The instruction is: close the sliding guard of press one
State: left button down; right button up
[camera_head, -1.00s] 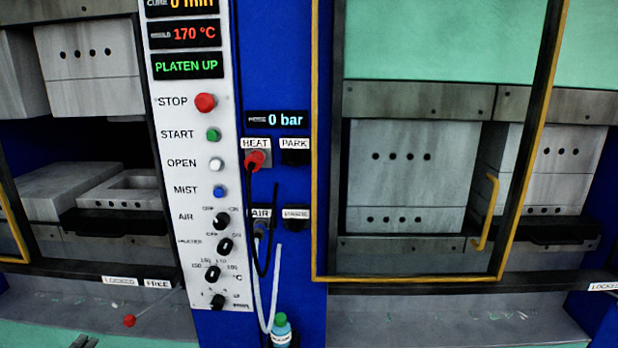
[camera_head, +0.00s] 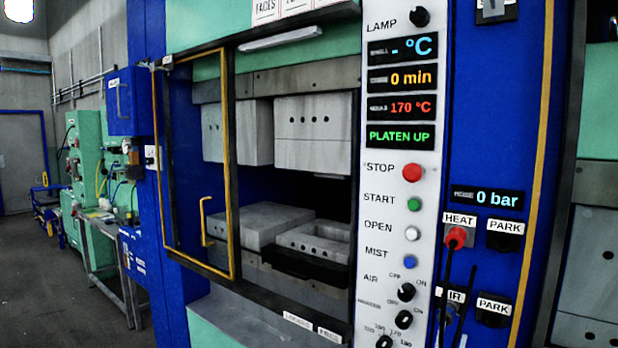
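The press with the control panel (camera_head: 402,200) fills the middle of the head view. Its sliding guard (camera_head: 228,170), a yellow-edged frame, stands at the left of the opening. The guard's yellow handle (camera_head: 204,220) is on its lower part. The right part of the opening is uncovered, showing an upper mould block (camera_head: 313,150) and a lower mould block (camera_head: 320,240) apart, with a dark gap between. The panel reads PLATEN UP. Which press is number one cannot be told from labels here. Neither gripper is in view.
A red plug (camera_head: 456,238) with a cable sits under HEAT. A second press (camera_head: 597,230) shows at the right edge. At the left are a blue box (camera_head: 128,100), green equipment (camera_head: 88,165), a bench (camera_head: 105,228) and open grey floor (camera_head: 55,295).

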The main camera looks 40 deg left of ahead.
aim_at(227, 175)
jog(key=u, duration=2.3)
jog(key=i, duration=0.65)
jog(key=u, duration=0.7)
jog(key=i, duration=1.15)
jog(key=u, duration=0.05)
